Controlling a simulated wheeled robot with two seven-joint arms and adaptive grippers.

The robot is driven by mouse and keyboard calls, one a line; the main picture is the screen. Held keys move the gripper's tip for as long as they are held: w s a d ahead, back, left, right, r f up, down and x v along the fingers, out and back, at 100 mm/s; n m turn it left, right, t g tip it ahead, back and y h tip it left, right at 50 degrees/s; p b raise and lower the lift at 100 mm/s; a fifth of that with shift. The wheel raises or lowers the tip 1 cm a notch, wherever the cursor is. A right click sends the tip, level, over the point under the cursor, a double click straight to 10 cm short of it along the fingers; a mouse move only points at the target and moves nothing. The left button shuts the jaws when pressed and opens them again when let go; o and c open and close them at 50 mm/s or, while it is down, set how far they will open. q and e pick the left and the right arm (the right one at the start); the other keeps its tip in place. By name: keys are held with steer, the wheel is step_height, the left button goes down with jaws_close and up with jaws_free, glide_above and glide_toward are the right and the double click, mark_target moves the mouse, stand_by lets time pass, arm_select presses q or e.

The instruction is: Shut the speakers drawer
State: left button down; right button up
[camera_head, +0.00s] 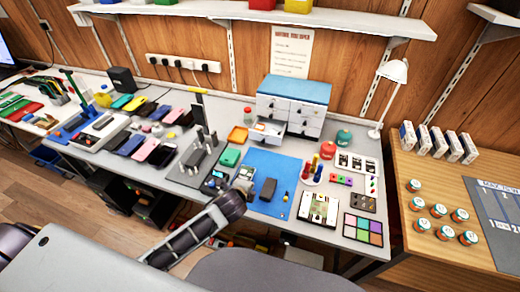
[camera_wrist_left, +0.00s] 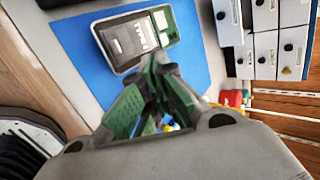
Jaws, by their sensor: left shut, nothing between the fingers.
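The small drawer cabinet (camera_head: 295,97) with a blue top and white drawer fronts stands at the back of the bench. Its lower-left drawer (camera_head: 268,133) is pulled out toward the front; I cannot read the labels to tell if it is the speakers drawer. The cabinet's fronts also show in the left wrist view (camera_wrist_left: 265,52) at the upper right. My left gripper (camera_head: 245,180) is over the left edge of the blue mat, in front of and apart from the open drawer. Its green fingers (camera_wrist_left: 150,112) are shut and empty. My right gripper is not in view.
The blue mat (camera_head: 272,165) holds a dark block (camera_head: 268,189). An orange tray (camera_head: 238,135) and green box (camera_head: 229,157) sit left of the drawer. Coloured pegs (camera_head: 314,172) stand right of the mat.

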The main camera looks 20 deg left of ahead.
arm_select(q)
steer(key=w+m+t, duration=0.1)
steer(key=w+m, duration=0.2)
steer(key=m, duration=0.2)
steer(key=w+a+m+t+h, duration=0.1)
steer(key=w+m, duration=0.2)
steer(key=m, duration=0.3)
steer(key=w+a+m+t+h, duration=0.1)
steer(key=w+m, duration=0.2)
steer(key=m, duration=0.2)
steer(key=shift+w+a+f+t, duration=0.1)
steer(key=shift+w+a+t, duration=0.05)
steer(key=shift+w+t, duration=0.25)
steer(key=shift+w+a+f+m, duration=0.1)
steer(key=shift+w+a+m, duration=0.1)
steer(key=shift+m, duration=0.45)
steer(key=shift+w+a+f+m, duration=0.1)
steer(key=shift+w+m, duration=0.05)
steer(key=shift+m, duration=0.5)
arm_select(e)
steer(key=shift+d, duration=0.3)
arm_select(q)
steer(key=shift+w, duration=0.15)
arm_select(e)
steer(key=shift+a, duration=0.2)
